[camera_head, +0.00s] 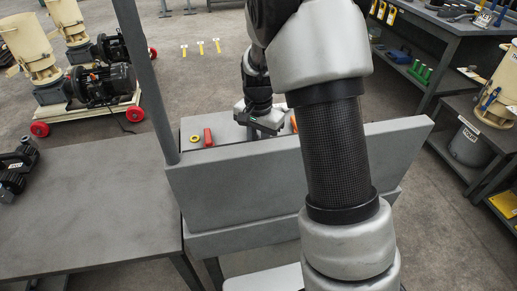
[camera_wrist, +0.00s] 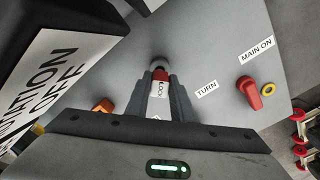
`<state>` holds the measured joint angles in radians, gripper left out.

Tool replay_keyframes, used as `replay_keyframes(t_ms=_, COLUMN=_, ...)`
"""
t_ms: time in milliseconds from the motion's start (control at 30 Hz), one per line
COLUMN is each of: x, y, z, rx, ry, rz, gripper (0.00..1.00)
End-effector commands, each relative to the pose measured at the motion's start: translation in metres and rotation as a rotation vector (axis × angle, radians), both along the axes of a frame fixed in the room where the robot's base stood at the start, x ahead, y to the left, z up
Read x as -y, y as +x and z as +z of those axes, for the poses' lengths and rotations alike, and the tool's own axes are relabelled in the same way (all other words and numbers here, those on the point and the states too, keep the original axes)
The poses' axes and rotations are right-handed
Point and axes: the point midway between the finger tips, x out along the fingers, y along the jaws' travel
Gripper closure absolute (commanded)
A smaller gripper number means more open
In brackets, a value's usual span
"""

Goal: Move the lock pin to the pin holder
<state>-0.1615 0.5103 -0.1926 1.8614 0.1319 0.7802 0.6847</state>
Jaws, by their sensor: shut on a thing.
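The lock pin (camera_wrist: 159,89), red and white with a "LOCK" label, sits between the two fingers of my gripper (camera_wrist: 160,78) in the wrist view. The fingers are shut on it. A round grey end or boss shows just past the fingertips; I cannot tell whether it belongs to the pin or the panel. In the head view my gripper (camera_head: 264,128) is low over the top of the grey control console (camera_head: 270,172), and the pin is hidden there. I cannot make out the pin holder in either view.
A red switch handle (camera_wrist: 250,92) and a yellow ring (camera_wrist: 267,89) stand on the panel right of my gripper. An orange part (camera_wrist: 103,105) is left of it. A dark box with a large label (camera_wrist: 45,75) is close at left. A grey table (camera_head: 90,215) adjoins the console.

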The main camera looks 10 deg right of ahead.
Motion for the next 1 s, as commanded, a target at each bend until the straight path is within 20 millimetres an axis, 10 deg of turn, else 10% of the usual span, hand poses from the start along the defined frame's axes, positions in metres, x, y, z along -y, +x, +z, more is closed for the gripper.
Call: replay_keyframes(t_ms=1000, x=0.0, y=0.0, z=-0.033, rx=0.0, ry=0.0, rz=0.0, gripper=1.0)
